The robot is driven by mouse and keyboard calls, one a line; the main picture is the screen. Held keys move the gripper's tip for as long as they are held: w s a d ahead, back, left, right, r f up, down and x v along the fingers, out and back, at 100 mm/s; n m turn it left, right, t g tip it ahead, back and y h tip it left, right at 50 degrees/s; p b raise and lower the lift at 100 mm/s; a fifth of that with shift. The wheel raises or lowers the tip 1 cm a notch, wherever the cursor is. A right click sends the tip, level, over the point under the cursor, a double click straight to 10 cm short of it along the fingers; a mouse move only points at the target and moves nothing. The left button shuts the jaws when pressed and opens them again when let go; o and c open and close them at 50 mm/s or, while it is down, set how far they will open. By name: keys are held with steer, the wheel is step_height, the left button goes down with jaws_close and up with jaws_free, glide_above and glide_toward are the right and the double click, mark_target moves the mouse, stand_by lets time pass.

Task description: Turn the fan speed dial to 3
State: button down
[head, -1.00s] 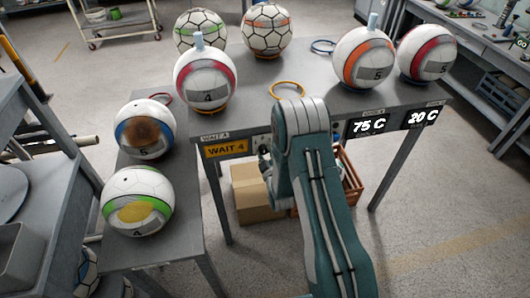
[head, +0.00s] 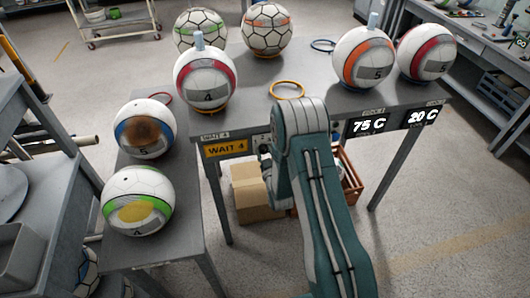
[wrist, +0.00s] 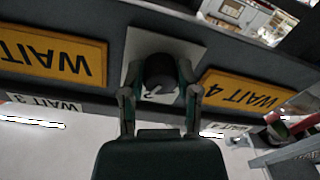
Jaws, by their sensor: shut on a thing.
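In the wrist view a dark round dial (wrist: 160,70) sits on a pale square plate (wrist: 187,48) on the table's front panel. A white mark shows at the dial's lower edge. My gripper (wrist: 160,92) is around the dial, with one finger on each side, and is shut on it. I cannot read a number at the dial's pointer. In the head view my arm hides the dial and most of the gripper.
Yellow WAIT signs flank the dial, upside down in the wrist view: the left one (wrist: 50,55) and a WAIT 4 sign (wrist: 245,90). In the head view the grey table (head: 290,115) carries several balls, and displays (head: 367,125) read 75 C and 20 C. A cardboard box (head: 250,190) stands below.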

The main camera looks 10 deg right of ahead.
steer(key=m, duration=0.4)
steer(key=shift+w+a+r+m, duration=0.15)
steer(key=shift+r+m, duration=0.1)
steer(key=shift+m, duration=0.15)
stand_by(0.4)
steer(key=shift+c, duration=1.7)
jaws_free()
steer(key=shift+f, duration=0.1)
steer(key=shift+s+f, duration=0.15)
steer(key=shift+s, duration=0.45)
steer(key=s, duration=1.1)
